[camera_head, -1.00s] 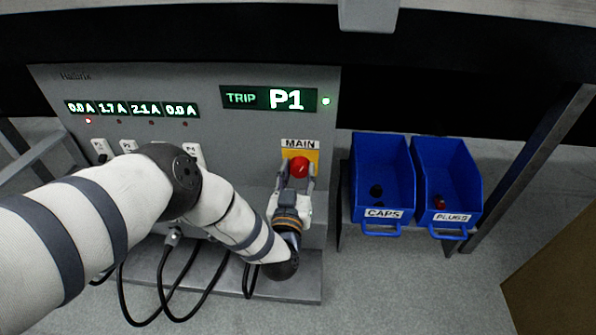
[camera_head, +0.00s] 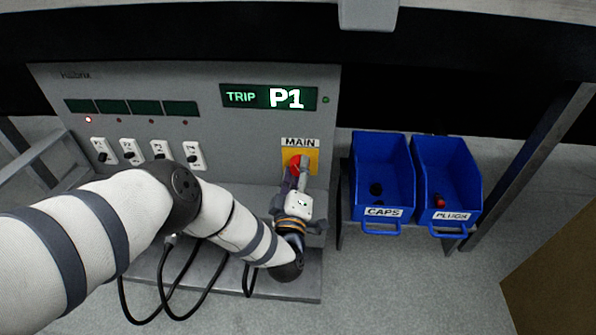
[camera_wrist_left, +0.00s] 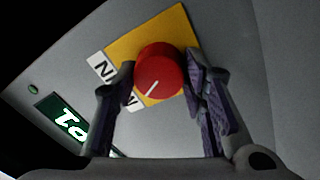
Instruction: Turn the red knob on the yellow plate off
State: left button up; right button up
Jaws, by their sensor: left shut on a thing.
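The red knob (camera_head: 294,163) sits on the yellow plate (camera_head: 313,160) below the MAIN label on the grey panel. My left gripper (camera_head: 297,172) reaches up to the knob and is shut on it. In the left wrist view the red knob (camera_wrist_left: 158,70) has a white line on its face and lies between the two fingers (camera_wrist_left: 160,84), in front of the yellow plate (camera_wrist_left: 130,42). The plate looks tilted there because the wrist is rolled. My right gripper is not in view.
The display (camera_head: 268,97) reads TRIP P1. Several small current displays (camera_head: 130,107) are dark, with one red light beneath. Several white switches (camera_head: 128,151) line the panel's left. Blue CAPS (camera_head: 383,175) and PLUGS (camera_head: 446,180) bins stand right. Black cables (camera_head: 190,285) hang below.

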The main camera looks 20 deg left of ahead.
pick_arm(q)
jog(key=shift+d+f+n, duration=0.1)
jog(key=shift+n, duration=1.9)
jog(key=o, duration=1.2)
jog(key=shift+c, duration=0.2)
jog(key=r+v, duration=0.1)
jog(key=v, duration=1.1)
jog(key=shift+f, duration=0.4)
jog(key=shift+d, duration=0.1)
